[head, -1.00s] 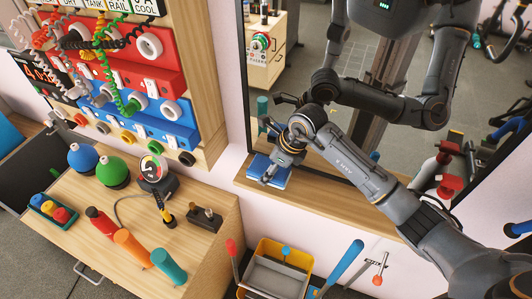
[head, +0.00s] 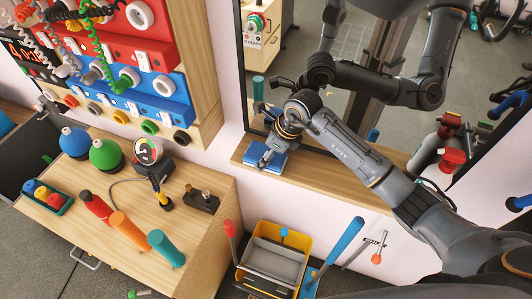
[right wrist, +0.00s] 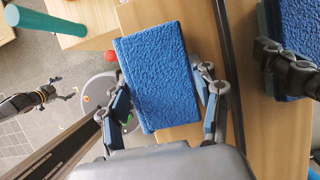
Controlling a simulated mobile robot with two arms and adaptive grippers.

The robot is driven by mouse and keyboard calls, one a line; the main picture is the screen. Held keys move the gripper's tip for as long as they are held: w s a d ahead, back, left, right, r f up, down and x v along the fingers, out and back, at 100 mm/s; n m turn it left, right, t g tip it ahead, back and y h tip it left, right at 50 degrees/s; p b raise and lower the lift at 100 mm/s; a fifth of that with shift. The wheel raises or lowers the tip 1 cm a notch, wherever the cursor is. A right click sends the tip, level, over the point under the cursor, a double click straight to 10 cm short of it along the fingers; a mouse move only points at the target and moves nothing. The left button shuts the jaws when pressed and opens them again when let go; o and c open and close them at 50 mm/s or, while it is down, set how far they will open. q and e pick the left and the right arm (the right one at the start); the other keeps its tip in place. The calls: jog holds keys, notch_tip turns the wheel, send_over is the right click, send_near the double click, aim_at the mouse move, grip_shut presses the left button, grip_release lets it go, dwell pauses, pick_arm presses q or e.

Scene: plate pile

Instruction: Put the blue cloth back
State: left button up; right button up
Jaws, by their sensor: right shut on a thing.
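The blue cloth (head: 271,162) is a thick folded block at the left end of the wooden ledge below the mirror. In the right wrist view the cloth (right wrist: 158,75) lies between the two fingers of my right gripper (right wrist: 167,108), which press on its opposite sides. My right gripper (head: 267,157) is shut on the cloth at the ledge. I cannot tell whether the cloth's underside touches the wood. The arm and blue cloth (right wrist: 297,45) at the right of the wrist view are mirror reflections.
A yellow bin (head: 245,272) with tools stands below.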

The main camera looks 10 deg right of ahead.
pick_arm(q)
jog(key=shift+f, duration=0.15)
pick_arm(e)
jog(key=shift+f, duration=0.1)
jog(key=o, duration=1.1)
pick_arm(q)
jog(key=shift+a, duration=0.1)
pick_arm(e)
jog(key=v, duration=1.2)
